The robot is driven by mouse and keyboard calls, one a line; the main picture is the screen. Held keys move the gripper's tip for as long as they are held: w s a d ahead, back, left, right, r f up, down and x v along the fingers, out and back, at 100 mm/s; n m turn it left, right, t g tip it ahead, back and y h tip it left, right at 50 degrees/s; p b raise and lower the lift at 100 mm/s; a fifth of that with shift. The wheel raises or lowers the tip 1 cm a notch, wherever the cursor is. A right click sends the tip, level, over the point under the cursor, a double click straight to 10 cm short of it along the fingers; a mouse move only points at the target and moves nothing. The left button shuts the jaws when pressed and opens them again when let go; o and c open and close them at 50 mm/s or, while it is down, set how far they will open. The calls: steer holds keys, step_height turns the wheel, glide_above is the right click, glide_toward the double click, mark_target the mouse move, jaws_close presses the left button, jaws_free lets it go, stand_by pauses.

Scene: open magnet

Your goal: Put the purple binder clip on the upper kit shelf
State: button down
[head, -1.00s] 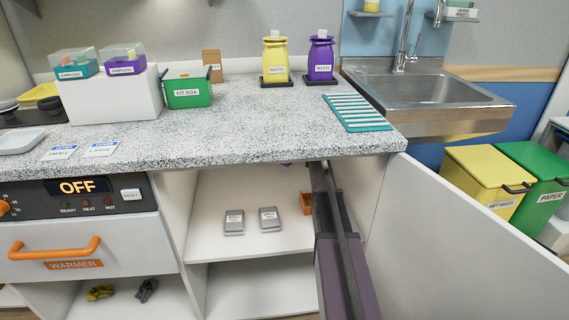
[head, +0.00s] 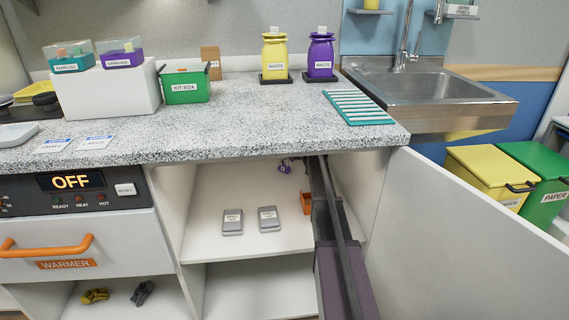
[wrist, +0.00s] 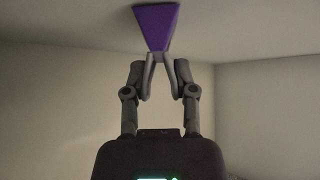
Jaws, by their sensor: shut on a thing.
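The purple binder clip (wrist: 155,24) is held at the fingertips of my gripper (wrist: 158,58) in the wrist view. My gripper is shut on the clip. In the head view the clip (head: 284,168) shows small, just under the counter edge, inside the open cabinet. The upper kit shelf (head: 205,247) is the white board in that cabinet, and the clip is above it, apart from it. My arm reaches in from the front right and hides part of the cabinet's right side.
Two grey labelled tins (head: 269,219) stand mid-shelf. A small orange bin (head: 305,202) is at the shelf's right, beside my arm. The open cabinet door (head: 455,255) stands to the right. The speckled counter (head: 240,125) is overhead. The shelf's left part is bare.

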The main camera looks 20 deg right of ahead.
steer(key=shift+f, duration=0.1)
steer(key=shift+c, duration=2.1)
jaws_free()
steer(key=shift+p+v, duration=0.7)
steer(key=shift+v, duration=0.35)
steer(key=p+v, duration=0.7)
steer(key=v, duration=0.3)
